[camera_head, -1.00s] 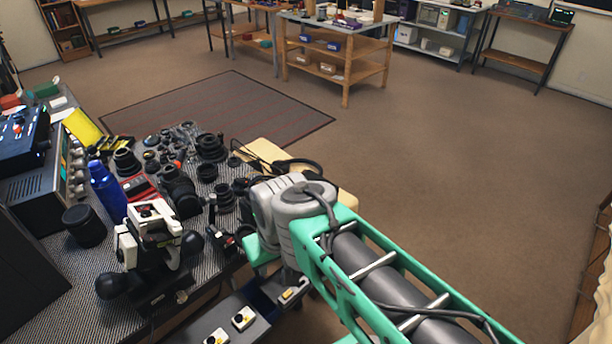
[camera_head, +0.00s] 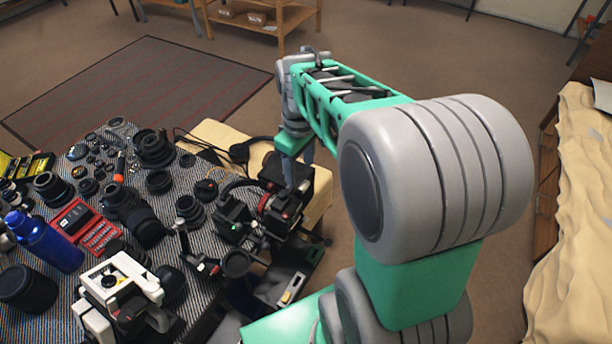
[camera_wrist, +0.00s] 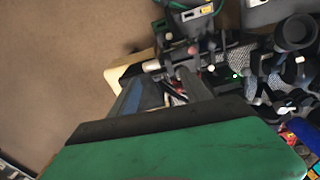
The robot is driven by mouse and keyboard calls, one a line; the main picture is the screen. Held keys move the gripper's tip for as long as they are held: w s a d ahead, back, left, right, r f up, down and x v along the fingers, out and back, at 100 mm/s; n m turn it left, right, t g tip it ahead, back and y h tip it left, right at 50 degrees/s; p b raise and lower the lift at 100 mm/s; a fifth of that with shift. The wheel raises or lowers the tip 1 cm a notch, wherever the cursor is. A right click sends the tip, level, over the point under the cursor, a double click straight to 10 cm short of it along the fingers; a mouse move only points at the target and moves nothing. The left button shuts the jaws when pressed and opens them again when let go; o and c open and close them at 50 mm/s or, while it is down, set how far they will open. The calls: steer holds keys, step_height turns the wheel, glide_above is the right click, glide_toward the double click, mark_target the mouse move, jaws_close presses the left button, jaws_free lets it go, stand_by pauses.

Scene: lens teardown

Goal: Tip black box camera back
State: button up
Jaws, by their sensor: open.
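The black box camera (camera_head: 277,174) appears to be the dark boxy body with a red ring at the right edge of the workbench in the head view. It is partly hidden by my gripper (camera_head: 299,172), whose fingers point down over it. In the wrist view my gripper (camera_wrist: 165,80) has its two fingers apart, with dark parts around and beyond the tips. I cannot tell whether the fingers touch the camera. The camera's outline is hard to separate from the clutter in the wrist view.
A small device with a green light (camera_head: 233,226) stands left of the camera. Several black lenses, a blue bottle (camera_head: 45,240) and a white-and-black device (camera_head: 118,290) crowd the patterned bench mat. A tan surface (camera_head: 318,202) lies behind the camera.

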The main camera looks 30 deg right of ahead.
mark_target(305, 184)
steer(key=shift+w+d+f+n, duration=0.65)
steer(key=shift+d+f, duration=0.2)
steer(key=shift+d, duration=0.15)
step_height(305, 184, down, 7)
steer(key=shift+a+f, duration=0.1)
steer(key=shift+c, duration=0.4)
steer(key=c, duration=0.6)
jaws_close()
steer(key=shift+r, duration=0.2)
steer(key=shift+w, duration=0.1)
